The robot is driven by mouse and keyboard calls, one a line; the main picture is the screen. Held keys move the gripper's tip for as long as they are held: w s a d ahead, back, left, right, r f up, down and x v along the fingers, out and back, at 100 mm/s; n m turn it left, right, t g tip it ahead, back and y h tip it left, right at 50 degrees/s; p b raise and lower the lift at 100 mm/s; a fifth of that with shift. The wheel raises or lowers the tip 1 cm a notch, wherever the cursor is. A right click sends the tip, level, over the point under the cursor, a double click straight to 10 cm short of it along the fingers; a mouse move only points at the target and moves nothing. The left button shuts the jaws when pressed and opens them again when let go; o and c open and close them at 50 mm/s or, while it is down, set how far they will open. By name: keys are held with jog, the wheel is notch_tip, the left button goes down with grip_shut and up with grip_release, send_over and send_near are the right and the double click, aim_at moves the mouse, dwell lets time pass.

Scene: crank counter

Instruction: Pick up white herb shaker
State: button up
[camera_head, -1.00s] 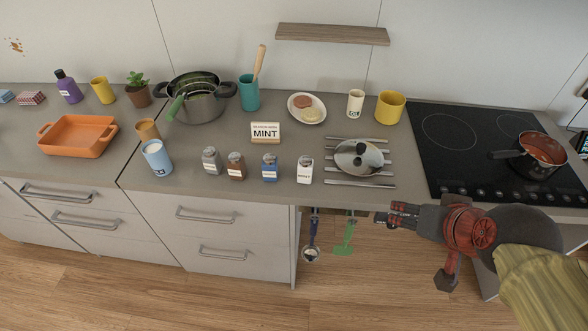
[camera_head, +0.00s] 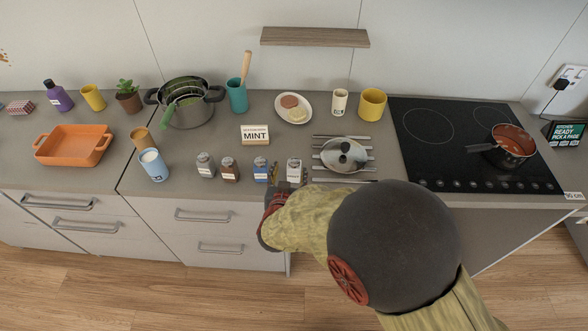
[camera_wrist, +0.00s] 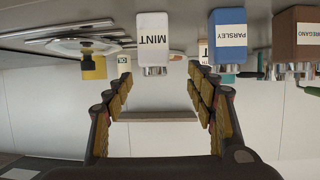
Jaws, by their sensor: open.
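The white herb shaker (camera_head: 294,170) stands upright near the counter's front edge, at the right end of a row of shakers. In the wrist view, which is upside down, the white shaker (camera_wrist: 153,40) reads MINT and lies between the lines of the two fingers. My gripper (camera_wrist: 160,80) is open and empty, its fingertips close to the shaker's metal cap end; the exact gap is unclear. In the head view my gripper (camera_head: 286,186) is at the front edge by the white shaker, partly hidden by my arm.
The blue PARSLEY shaker (camera_head: 260,170) stands close left of the white one, then the brown OREGANO shaker (camera_head: 230,170) and a grey shaker (camera_head: 205,165). A plate with a lid-like disc (camera_head: 344,153) on a rack lies right. A MINT sign (camera_head: 255,136) stands behind.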

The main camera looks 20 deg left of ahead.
aim_at(293, 169)
jog(key=w+f, duration=0.1)
jog(key=w+f+b, duration=0.1)
jog(key=w, duration=0.1)
jog(key=w+f, duration=0.1)
jog(key=w, duration=0.1)
jog(key=shift+w+f+b, duration=0.2)
jog(key=shift+f+b, duration=0.05)
jog(key=shift+b, duration=0.1)
jog(key=shift+w, duration=0.2)
jog(key=shift+c, duration=0.7)
jog(key=c, duration=1.1)
jog(key=shift+c, duration=0.4)
